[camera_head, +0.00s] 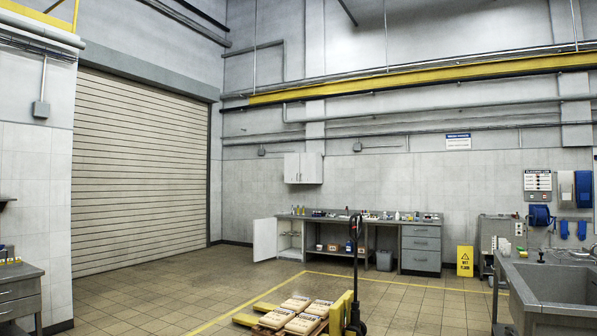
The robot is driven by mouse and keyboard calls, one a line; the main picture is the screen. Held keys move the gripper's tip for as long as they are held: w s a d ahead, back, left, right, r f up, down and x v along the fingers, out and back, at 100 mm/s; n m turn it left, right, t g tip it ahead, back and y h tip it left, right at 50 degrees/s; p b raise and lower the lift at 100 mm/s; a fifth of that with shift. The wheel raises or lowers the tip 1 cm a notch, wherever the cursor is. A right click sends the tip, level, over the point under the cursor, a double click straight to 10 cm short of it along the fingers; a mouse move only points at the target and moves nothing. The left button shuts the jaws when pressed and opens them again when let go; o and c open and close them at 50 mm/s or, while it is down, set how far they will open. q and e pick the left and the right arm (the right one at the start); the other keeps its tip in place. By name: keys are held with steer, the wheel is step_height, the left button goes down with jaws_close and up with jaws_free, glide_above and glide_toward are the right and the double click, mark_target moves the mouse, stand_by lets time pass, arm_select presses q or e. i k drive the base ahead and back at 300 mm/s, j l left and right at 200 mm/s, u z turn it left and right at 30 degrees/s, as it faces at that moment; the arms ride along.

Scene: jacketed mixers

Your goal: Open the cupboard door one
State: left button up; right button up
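A white wall cupboard (303,168) with two doors, both shut, hangs on the far wall. Below it, at the left end of the grey workbench (345,222), is an open-fronted compartment with small items on its shelf. Its white door (265,240) stands swung open to the left. I cannot tell from the picture which door is called door one. Neither of my grippers shows in the view.
A yellow pallet truck (341,315) with sacks (305,324) on a pallet stands in front of the bench. A yellow wet-floor sign (465,261) is right of the drawers. A sink counter (555,285) fills the right foreground. Tiled floor at left is clear.

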mark_target(307, 159)
steer(key=i+j+u, duration=0.3)
steer(key=i, duration=0.35)
steer(key=i+u, duration=0.3)
steer(key=i, duration=0.4)
steer(key=i+u, duration=0.15)
steer(key=i, duration=0.8)
steer(key=i+l+u, duration=0.1)
steer(key=i, duration=0.85)
steer(key=i+u, duration=0.25)
steer(key=i, duration=0.55)
steer(key=i+l+u, duration=0.2)
steer(key=i, duration=0.6)
steer(key=i+z, duration=0.2)
steer(key=i, duration=0.35)
steer(key=i+z, duration=0.2)
steer(key=i, duration=0.4)
steer(key=i+j+z, duration=0.15)
steer(key=i, duration=1.7)
steer(key=i+z, duration=0.1)
steer(key=i, duration=1.2)
steer(key=i+z, duration=0.1)
steer(key=i, duration=1.2)
steer(key=i+z, duration=0.35)
steer(key=i, duration=0.2)
steer(key=i+z, duration=0.35)
steer(key=i, duration=0.2)
steer(key=i+j+z, duration=0.35)
steer(key=i, duration=0.15)
steer(key=l, duration=0.1)
